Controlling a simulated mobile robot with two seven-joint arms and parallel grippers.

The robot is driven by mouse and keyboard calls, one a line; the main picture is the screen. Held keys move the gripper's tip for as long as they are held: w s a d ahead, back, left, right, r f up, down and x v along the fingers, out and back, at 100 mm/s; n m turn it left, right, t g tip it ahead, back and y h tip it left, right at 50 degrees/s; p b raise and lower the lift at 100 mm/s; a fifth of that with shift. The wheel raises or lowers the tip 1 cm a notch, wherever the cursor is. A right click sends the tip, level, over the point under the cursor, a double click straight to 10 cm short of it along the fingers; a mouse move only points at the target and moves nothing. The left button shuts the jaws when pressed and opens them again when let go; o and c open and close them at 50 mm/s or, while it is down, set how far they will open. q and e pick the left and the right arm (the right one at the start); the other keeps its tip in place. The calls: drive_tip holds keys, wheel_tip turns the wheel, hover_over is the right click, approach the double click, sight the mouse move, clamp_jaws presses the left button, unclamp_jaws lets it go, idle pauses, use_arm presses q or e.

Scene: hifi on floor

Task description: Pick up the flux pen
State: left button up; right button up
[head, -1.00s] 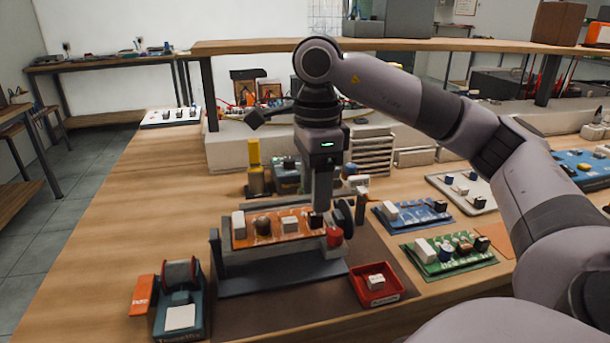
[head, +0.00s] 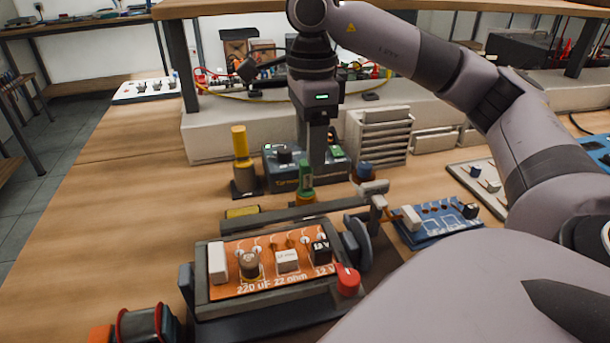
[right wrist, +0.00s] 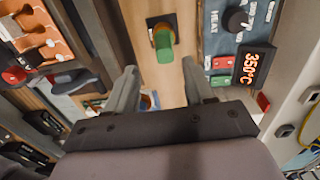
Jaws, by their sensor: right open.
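The flux pen, as I read it, is a green upright cylinder (head: 306,176) in an orange base behind the circuit-board holder. In the right wrist view the green pen (right wrist: 163,42) appears nearly end-on, against a dark square with an orange part. My right gripper (head: 316,158) is just behind or above the pen in the head view, pointing down. In the right wrist view its two fingers (right wrist: 160,72) are apart with nothing between them, and the pen lies beyond the tips, roughly centred on the gap. My left gripper is not in view.
The blue soldering station (head: 280,172), its display (right wrist: 262,66) reading 350°C, stands close behind the pen. A yellow-handled tool in a stand (head: 242,160) is to the left. The board holder (head: 205,305) with an orange board is in front. A blue board (head: 440,222) lies right.

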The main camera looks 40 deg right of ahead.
sight(306, 174)
drive_tip(key=f, duration=0.7)
drive_tip(key=shift+w+b, duration=0.3)
drive_tip(key=shift+w, duration=0.1)
drive_tip(key=shift+c, duration=0.3)
clamp_jaws()
